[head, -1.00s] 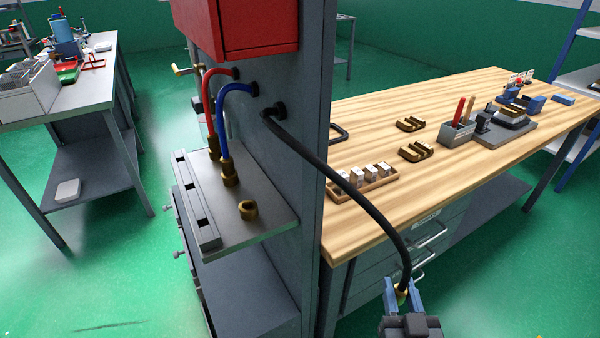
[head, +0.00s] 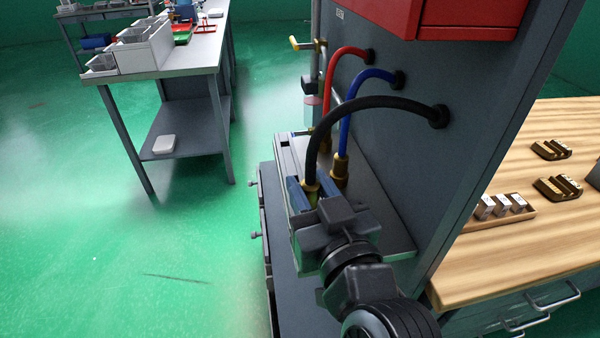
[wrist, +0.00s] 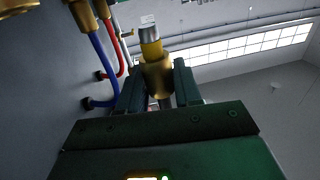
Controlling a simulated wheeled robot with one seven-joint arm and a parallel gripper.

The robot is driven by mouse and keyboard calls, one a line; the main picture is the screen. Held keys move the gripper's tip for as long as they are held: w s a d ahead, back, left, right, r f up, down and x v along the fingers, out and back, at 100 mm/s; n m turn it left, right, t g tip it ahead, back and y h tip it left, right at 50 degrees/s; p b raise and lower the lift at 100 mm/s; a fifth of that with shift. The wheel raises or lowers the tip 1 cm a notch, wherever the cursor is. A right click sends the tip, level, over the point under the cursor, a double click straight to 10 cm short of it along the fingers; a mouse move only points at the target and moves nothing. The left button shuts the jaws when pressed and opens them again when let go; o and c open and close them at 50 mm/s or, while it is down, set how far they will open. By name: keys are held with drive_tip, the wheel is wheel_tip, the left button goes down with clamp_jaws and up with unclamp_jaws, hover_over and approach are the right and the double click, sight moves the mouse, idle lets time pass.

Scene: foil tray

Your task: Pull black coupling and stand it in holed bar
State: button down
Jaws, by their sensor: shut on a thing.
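The black hose (head: 370,103) arches out of the grey cabinet wall and bends down to its brass coupling (head: 311,192). My gripper (head: 309,186) is shut on this coupling, above the left part of the metal shelf. In the wrist view the coupling (wrist: 158,78) sits between my fingers (wrist: 158,90), with a yellow band and a grey tip beyond them. The grey holed bar (head: 286,152) runs along the shelf's left edge. My gripper hides its near part, so I cannot tell the gap between coupling and bar.
The red hose (head: 332,85) and blue hose (head: 346,112) stand in brass couplings just behind the black one. The cabinet wall (head: 430,170) is close on the right. The shelf (head: 385,225) is bare at right front. A wooden bench (head: 500,255) stands further right.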

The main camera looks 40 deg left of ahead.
drive_tip(key=shift+s+a, duration=0.1)
drive_tip(key=shift+a, duration=0.2)
drive_tip(key=shift+d+f+b, duration=0.1)
drive_tip(key=shift+f+b, duration=2.45)
drive_tip(key=shift+f, duration=0.5)
drive_tip(key=c, duration=1.1)
unclamp_jaws()
drive_tip(key=o, duration=0.4)
drive_tip(key=shift+r, duration=0.25)
drive_tip(key=b+v, duration=0.1)
drive_tip(key=v, duration=0.6)
drive_tip(key=shift+s+d, duration=0.2)
drive_tip(key=shift+d, duration=0.15)
drive_tip(key=shift+d, duration=0.1)
